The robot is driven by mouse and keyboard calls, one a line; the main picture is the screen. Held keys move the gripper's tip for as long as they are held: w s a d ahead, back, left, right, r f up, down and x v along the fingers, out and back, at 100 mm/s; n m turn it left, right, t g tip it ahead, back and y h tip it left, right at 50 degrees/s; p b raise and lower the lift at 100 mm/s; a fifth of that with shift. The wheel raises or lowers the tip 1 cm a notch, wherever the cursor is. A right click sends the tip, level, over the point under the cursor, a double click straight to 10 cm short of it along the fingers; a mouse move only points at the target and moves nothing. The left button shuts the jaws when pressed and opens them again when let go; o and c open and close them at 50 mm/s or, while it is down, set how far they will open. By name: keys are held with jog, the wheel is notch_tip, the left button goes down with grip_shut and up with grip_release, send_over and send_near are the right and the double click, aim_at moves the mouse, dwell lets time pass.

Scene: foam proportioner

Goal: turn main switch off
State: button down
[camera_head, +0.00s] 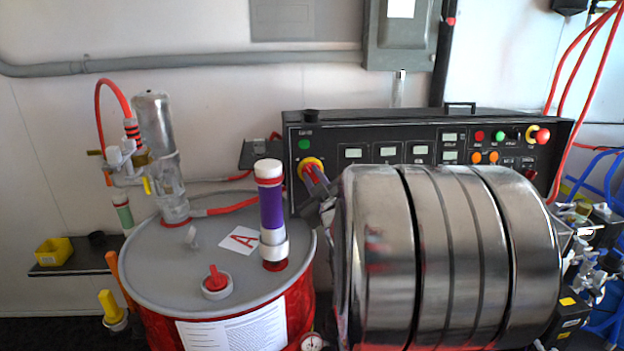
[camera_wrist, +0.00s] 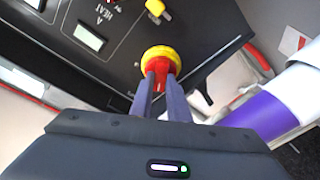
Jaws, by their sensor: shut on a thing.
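The main switch is a red knob on a yellow round plate (camera_head: 312,163) at the left end of the black control panel (camera_head: 340,135). In the wrist view the red knob (camera_wrist: 160,67) sits in front of its yellow plate (camera_wrist: 160,51). My gripper (camera_wrist: 160,85) has one grey-purple finger on each side of the red knob and is shut on it. In the head view my gripper's fingers (camera_head: 316,176) reach the switch from the lower right. My own arm hides part of the panel, and the fingers partly cover the knob.
A red drum (camera_head: 215,267) with a grey lid stands at left. A purple and white tube (camera_head: 271,215) rises from the lid close to my gripper. Several small displays and buttons line the panel to the right. Hoses and fittings are at far right.

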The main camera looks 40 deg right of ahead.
jog(key=shift+w+a+r+n+y, duration=0.1)
jog(key=shift+n+y, duration=0.05)
jog(key=shift+n, duration=0.5)
jog(key=shift+a+r+n+y, duration=0.1)
jog(key=shift+n+y, duration=0.05)
jog(key=shift+n, duration=0.5)
jog(key=c, duration=2.1)
grip_release()
jog(key=o, duration=0.4)
jog(key=shift+d+f, duration=0.1)
jog(key=shift+f, duration=0.05)
jog(key=v, duration=1.4)
jog(key=shift+w, duration=0.15)
